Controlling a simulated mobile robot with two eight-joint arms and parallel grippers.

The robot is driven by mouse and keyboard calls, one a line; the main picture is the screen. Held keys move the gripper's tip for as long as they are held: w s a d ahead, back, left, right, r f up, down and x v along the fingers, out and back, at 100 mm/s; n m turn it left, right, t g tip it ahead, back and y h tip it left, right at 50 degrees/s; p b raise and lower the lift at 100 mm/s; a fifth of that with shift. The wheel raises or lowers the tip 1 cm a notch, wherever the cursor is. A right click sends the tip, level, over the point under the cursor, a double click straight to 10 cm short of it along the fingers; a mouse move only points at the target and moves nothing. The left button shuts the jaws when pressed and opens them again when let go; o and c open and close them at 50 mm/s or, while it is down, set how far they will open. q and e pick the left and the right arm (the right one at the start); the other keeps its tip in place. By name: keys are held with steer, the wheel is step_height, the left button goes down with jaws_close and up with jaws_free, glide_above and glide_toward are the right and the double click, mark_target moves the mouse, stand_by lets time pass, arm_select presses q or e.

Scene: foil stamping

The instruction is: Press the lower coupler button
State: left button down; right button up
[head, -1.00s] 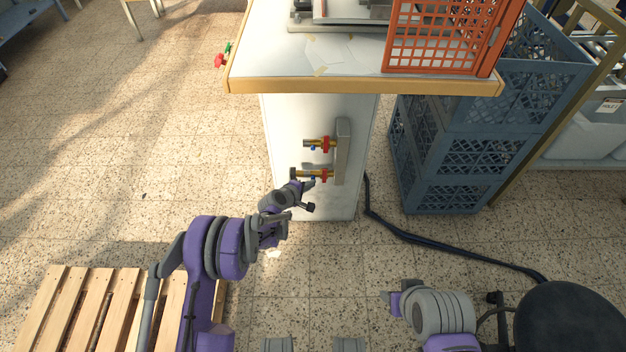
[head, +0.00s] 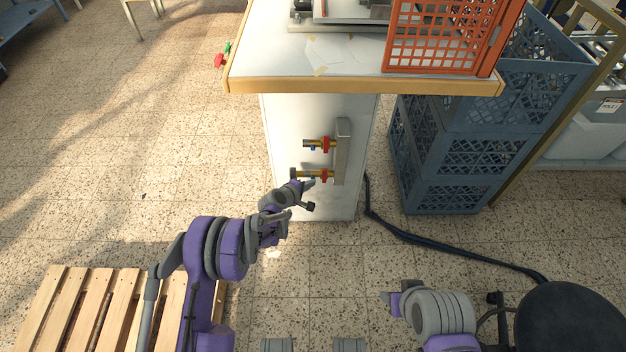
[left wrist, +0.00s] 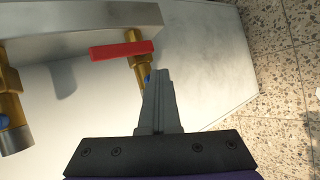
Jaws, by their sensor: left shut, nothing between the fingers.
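The lower coupler (head: 300,173) is a brass fitting with a red lever (head: 323,176) on the side of the white cabinet. In the left wrist view its red lever (left wrist: 120,50) and brass body (left wrist: 135,65) show, with a small part of its blue button (left wrist: 148,79) beside my fingers. My left gripper (head: 308,184) is shut and empty at the lower coupler. Its fingertips (left wrist: 160,72) partly cover the button; I cannot tell whether they touch it. My right gripper (head: 387,297) is low at the right, away from the cabinet, its jaws unclear.
The upper coupler (head: 312,143) sits just above, on the same grey metal bar (head: 342,152). The worktop edge (head: 350,87) overhangs the cabinet, with an orange crate (head: 440,38) on top. Blue crates (head: 447,185) and a dark cable (head: 430,243) are to the right. A pallet (head: 90,310) lies lower left.

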stand_by(0.4)
arm_select(q)
steer(key=shift+s, duration=0.85)
steer(key=s+b, duration=0.1)
steer(key=s, duration=0.4)
steer(key=shift+r, duration=0.1)
stand_by(0.4)
